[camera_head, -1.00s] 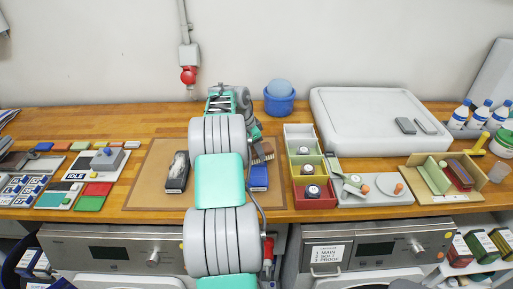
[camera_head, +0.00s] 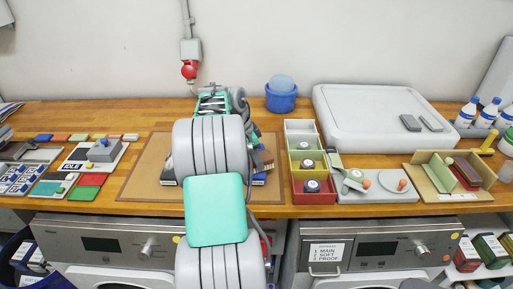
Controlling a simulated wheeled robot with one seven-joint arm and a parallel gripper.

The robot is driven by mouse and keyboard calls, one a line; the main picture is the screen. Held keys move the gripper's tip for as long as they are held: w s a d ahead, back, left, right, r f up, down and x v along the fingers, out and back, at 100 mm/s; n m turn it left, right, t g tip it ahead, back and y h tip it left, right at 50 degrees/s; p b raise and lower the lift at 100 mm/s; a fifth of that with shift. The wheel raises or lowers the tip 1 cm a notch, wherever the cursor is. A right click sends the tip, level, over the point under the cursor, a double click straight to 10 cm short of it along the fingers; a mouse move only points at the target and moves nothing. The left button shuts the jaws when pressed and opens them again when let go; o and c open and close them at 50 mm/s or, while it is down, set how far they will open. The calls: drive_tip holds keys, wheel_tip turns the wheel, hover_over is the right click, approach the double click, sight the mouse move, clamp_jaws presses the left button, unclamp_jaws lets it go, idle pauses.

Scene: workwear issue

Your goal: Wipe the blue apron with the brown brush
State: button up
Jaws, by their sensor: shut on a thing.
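The brown brush (camera_head: 266,158) shows just right of my arm, over the tan mat (camera_head: 148,177). My gripper (camera_head: 257,146) is shut on it, but the fingers are largely hidden behind my arm. The blue apron (camera_head: 259,180) appears as a small folded blue piece on the mat, just below the brush in the picture. My arm covers most of it. Whether the brush touches the apron cannot be told.
A dark folded item (camera_head: 167,177) lies on the mat, mostly behind my arm. Stacked colored bins (camera_head: 313,197) and a grey tray (camera_head: 378,196) stand to the right. A blue tub (camera_head: 281,104) is behind. The mat's left part is clear.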

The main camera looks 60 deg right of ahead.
drive_tip(key=shift+s+a+f+b, duration=0.1)
drive_tip(key=shift+s+a+b, duration=0.2)
drive_tip(key=shift+a, duration=0.25)
drive_tip(key=shift+s+a+f+b, duration=0.1)
drive_tip(key=shift+s+a+b, duration=0.15)
drive_tip(key=shift+a, duration=0.3)
wheel_tip(320, 180, up, 4)
drive_tip(key=p, duration=0.2)
drive_tip(key=shift+a+r+p, duration=0.15)
drive_tip(key=shift+r+p, duration=0.05)
drive_tip(key=shift+p, duration=0.1)
drive_tip(key=shift+r+p, duration=1.65)
drive_tip(key=shift+r, duration=0.5)
